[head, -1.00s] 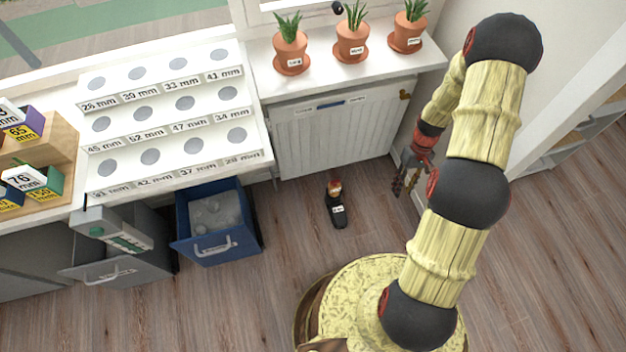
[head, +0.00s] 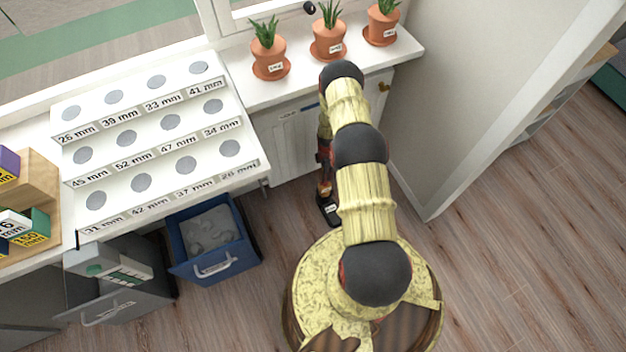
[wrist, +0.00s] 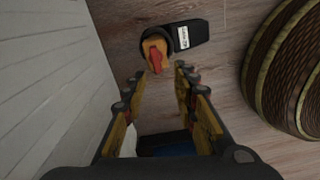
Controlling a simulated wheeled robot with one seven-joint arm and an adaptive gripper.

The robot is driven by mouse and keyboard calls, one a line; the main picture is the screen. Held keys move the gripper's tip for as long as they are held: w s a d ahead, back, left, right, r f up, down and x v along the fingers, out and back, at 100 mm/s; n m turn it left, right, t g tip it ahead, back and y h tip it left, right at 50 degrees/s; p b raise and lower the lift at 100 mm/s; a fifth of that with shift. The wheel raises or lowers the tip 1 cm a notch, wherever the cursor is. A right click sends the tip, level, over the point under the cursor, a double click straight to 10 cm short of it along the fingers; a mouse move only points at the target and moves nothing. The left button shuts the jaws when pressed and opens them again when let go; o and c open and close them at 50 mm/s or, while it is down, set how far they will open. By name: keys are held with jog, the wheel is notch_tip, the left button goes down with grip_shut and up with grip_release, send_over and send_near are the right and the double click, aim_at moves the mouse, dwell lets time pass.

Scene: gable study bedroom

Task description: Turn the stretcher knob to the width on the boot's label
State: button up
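A black boot (head: 329,211) stands on the wooden floor in front of the white cabinet. In the wrist view the boot (wrist: 195,38) carries a white label (wrist: 183,38), whose small upside-down text I cannot read surely. A red stretcher knob (wrist: 155,58) on an orange-brown round piece (wrist: 146,46) shows at the boot's opening. My gripper (wrist: 157,76) is open and empty, its fingers pointing toward the knob, which lies just beyond and between the fingertips in the picture. In the head view my gripper (head: 325,165) is above the boot, partly hidden by my arm.
The white slatted cabinet (head: 280,142) is close beside my gripper. A blue open bin (head: 180,243) and a grey drawer (head: 105,308) stand left. A white tiered board (head: 150,132) carries millimetre labels. Potted plants (head: 270,56) stand on the ledge. Floor at right is clear.

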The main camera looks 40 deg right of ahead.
jog(key=shift+w+d+n, duration=0.2)
jog(key=shift+d+n, duration=0.05)
jog(key=shift+n, duration=0.65)
jog(key=shift+f, duration=0.1)
notch_tip(320, 180, down, 8)
jog(key=b, duration=0.3)
jog(key=shift+r, duration=0.2)
jog(key=c, duration=0.3)
jog(key=c, duration=0.4)
grip_shut()
